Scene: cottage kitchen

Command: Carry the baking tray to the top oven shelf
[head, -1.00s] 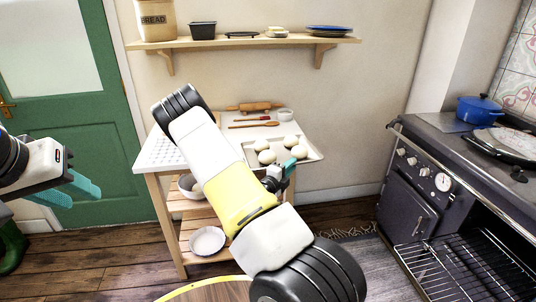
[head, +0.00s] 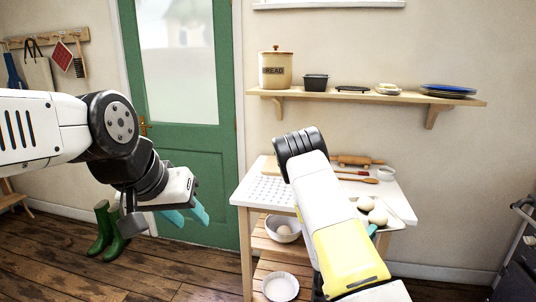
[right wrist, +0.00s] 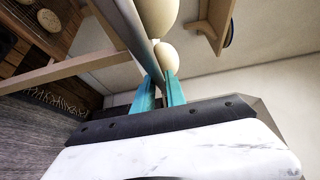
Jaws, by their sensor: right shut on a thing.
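The baking tray (head: 407,213) is at the right end of the white-topped table, with pale dough balls (head: 378,214) on it; my right arm hides much of it. I cannot tell whether it touches the tabletop. My right gripper (head: 373,230) is at the tray's near edge, mostly hidden behind its own arm. In the right wrist view its teal fingers (right wrist: 160,90) are shut on the tray's rim (right wrist: 128,38). My left gripper (head: 187,214) is open and empty, in the air left of the table. The oven shelf is out of view.
A wall shelf (head: 380,97) hangs above. The stove's edge (head: 520,255) shows at far right. Green boots (head: 108,232) stand by the door.

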